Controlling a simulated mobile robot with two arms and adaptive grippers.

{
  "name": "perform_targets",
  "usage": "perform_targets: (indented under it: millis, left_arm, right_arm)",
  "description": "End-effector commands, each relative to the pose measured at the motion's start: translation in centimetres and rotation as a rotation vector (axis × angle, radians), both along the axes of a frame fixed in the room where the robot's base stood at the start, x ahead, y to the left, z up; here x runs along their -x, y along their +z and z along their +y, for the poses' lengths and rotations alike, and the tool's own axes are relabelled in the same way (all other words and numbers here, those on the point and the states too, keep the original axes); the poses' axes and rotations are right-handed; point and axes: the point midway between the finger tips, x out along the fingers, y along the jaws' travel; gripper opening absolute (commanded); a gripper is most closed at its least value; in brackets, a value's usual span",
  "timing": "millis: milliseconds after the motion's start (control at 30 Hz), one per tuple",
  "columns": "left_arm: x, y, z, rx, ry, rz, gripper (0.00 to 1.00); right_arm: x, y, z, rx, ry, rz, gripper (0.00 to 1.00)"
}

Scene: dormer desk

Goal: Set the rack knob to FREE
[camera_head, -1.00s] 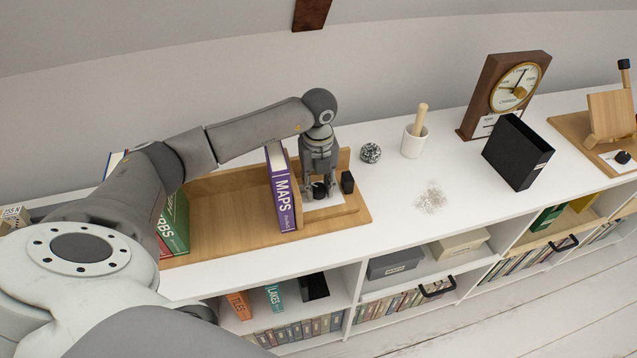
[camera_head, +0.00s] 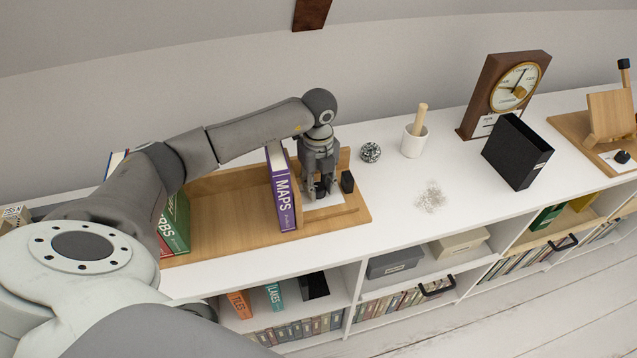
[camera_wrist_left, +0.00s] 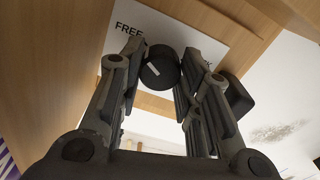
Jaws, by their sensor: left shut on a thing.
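The rack knob (camera_wrist_left: 158,70) is a round black knob with a white pointer mark, seen in the left wrist view between my left gripper's fingers. It stands on a white label plate (camera_wrist_left: 178,32) on the wooden rack (camera_head: 235,205). The word FREE shows at the plate's upper left; the lettering at the right is mostly hidden by a finger. My left gripper (camera_head: 320,190) points down over the plate, shut on the knob (camera_head: 321,189). My right gripper is not in view.
The purple MAPS book (camera_head: 283,190) stands close left of the gripper. A small black block (camera_head: 347,182) is close on its right. A patterned ball (camera_head: 370,152), a white cup (camera_head: 414,141) and a black box (camera_head: 517,152) stand farther right on the white top.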

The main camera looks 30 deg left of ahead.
Motion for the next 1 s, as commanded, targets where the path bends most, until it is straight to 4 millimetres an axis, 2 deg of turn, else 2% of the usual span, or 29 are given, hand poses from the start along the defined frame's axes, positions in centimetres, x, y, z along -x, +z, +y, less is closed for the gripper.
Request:
perform_targets:
  millis: [33, 67, 200, 500, 633, 767, 1000]
  left_arm:
    - [-0.2, 0.2, 0.2, -0.003, 0.005, -0.006, 0.08]
    - [-0.2, 0.2, 0.2, -0.003, 0.005, -0.006, 0.36]
    - [-0.1, 0.1, 0.2, -0.002, 0.003, -0.005, 0.54]
    - [-0.1, 0.1, 0.0, 0.000, 0.000, -0.002, 0.55]
    - [-0.1, 0.9, 0.0, 0.000, 0.000, -0.004, 0.55]
    - [-0.2, 3.0, 0.1, -0.001, 0.000, -0.006, 0.55]
    - [-0.2, 8.3, 0.1, 0.000, 0.001, -0.008, 0.55]
  right_arm:
    - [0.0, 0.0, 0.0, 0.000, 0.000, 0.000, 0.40]
    - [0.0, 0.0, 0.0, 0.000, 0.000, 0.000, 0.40]
    - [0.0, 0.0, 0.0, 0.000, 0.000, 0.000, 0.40]
    - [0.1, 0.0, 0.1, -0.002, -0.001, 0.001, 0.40]
    - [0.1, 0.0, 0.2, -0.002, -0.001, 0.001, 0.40]
    - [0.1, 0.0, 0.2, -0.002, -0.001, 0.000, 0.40]
    - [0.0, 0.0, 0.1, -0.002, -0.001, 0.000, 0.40]
